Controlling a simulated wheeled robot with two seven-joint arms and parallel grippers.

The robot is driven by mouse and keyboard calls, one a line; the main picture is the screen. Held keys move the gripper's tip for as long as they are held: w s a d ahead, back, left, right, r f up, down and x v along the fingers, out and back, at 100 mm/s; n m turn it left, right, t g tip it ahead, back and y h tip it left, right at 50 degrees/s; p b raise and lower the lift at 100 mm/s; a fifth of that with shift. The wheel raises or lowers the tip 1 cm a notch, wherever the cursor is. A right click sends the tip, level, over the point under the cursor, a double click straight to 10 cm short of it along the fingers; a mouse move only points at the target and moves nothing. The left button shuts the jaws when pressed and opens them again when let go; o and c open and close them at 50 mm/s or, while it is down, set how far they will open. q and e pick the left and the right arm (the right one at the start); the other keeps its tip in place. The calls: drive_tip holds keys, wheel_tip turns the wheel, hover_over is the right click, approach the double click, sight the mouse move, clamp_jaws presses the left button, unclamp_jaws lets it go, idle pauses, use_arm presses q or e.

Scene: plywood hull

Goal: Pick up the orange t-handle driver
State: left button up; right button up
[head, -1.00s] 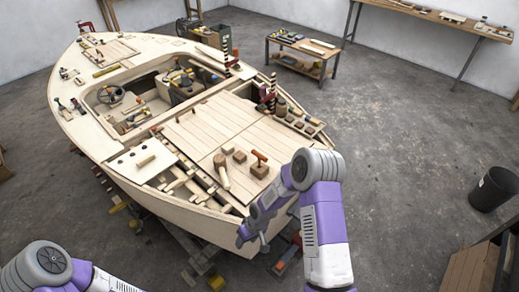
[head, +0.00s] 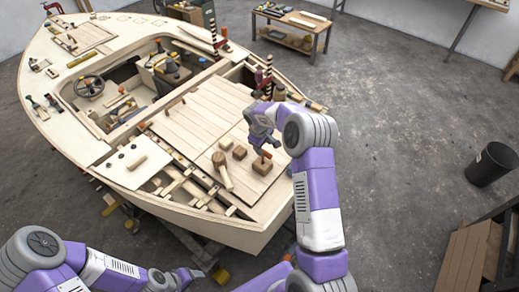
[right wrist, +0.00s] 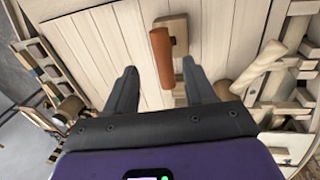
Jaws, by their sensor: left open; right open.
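The orange t-handle driver (right wrist: 162,56) stands in a small wooden block on the deck planks. In the right wrist view its orange grip lies ahead of and between the fingers of my open right gripper (right wrist: 160,82). In the head view the driver (head: 266,154) shows just under my right gripper (head: 262,146), partly covered by it. Whether a finger touches the driver cannot be told. My left gripper (head: 200,274) is open and empty, low at the bottom of the head view, beside the hull.
A wooden mallet (head: 222,170) and a wooden block (head: 240,152) lie left of the driver. The plywood hull's deck (head: 190,120) has open planks around them. A workbench (head: 295,28) stands behind, and a black bin (head: 491,164) stands on the floor at right.

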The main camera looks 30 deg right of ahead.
sight(264, 153)
drive_tip(key=f, duration=0.6)
drive_tip(key=shift+w+d+p, duration=0.2)
drive_tip(key=shift+d+p, duration=0.05)
drive_tip(key=shift+p, duration=0.05)
clamp_jaws()
